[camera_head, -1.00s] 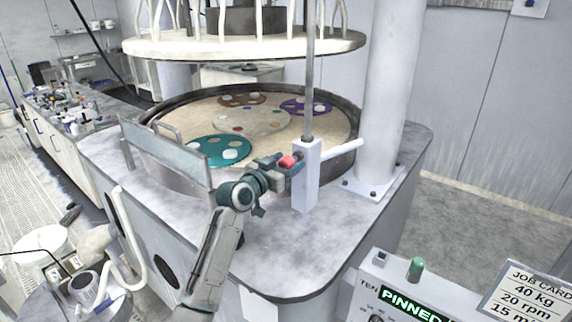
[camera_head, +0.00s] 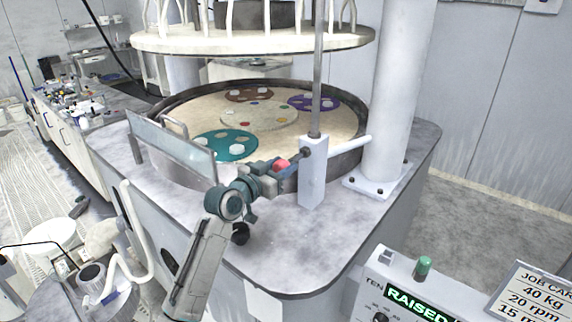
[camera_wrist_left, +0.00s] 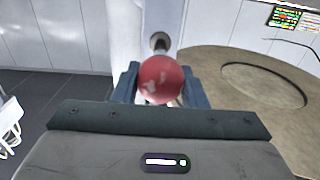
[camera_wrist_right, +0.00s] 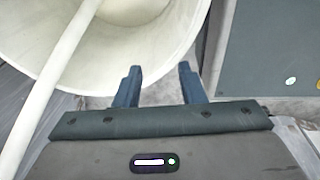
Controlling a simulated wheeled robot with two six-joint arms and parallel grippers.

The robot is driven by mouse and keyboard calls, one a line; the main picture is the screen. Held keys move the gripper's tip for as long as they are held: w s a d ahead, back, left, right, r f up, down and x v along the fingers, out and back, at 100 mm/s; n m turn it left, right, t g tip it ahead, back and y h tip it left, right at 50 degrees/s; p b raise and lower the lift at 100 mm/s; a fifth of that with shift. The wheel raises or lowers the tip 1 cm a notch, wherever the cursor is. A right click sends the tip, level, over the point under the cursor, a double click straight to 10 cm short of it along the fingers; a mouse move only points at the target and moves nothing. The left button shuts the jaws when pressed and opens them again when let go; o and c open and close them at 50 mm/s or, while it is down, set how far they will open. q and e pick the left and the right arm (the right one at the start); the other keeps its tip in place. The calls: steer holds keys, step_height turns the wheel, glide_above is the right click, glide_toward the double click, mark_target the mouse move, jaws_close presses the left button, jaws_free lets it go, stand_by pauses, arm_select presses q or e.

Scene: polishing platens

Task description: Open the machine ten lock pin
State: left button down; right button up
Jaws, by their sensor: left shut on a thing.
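The lock pin has a red ball knob (camera_head: 281,164) and a dark rod (camera_head: 299,155) that enters a pale square post (camera_head: 313,172) at the platen's front edge. My left gripper (camera_head: 284,170) is shut on the knob, which stands off from the post with some of the rod showing. In the left wrist view the red knob (camera_wrist_left: 161,80) sits between the blue fingers, with the post (camera_wrist_left: 160,20) behind it. The display (camera_head: 419,304) beside the word TEN reads RAISED. My right gripper (camera_wrist_right: 159,85) is open and empty in its wrist view, near a large white bowl-shaped thing (camera_wrist_right: 135,45).
The round platen (camera_head: 290,145) carries teal (camera_head: 226,145), brown and purple discs. A raised upper plate (camera_head: 250,42) hangs above on a vertical rod. A thick white column (camera_head: 393,90) stands behind the post. A clear guard panel (camera_head: 172,148) stands at left. A job card (camera_head: 535,298) is at lower right.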

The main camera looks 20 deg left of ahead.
arm_select(q)
steer(key=c, duration=0.9)
jaws_free()
steer(key=shift+s+f, duration=0.1)
steer(key=shift+o, duration=0.2)
steer(key=shift+s+a, duration=0.1)
steer(key=shift+s, duration=0.05)
arm_select(e)
steer(key=shift+f, duration=0.1)
arm_select(q)
steer(key=shift+s+a, duration=0.15)
steer(key=shift+s, duration=0.15)
arm_select(e)
steer(key=shift+f, duration=0.2)
step_height(320, 180, down, 3)
steer(key=b, duration=0.3)
steer(key=shift+r, duration=0.15)
arm_select(q)
steer(key=v, duration=1)
steer(key=shift+b, duration=0.3)
steer(key=shift+s, duration=0.1)
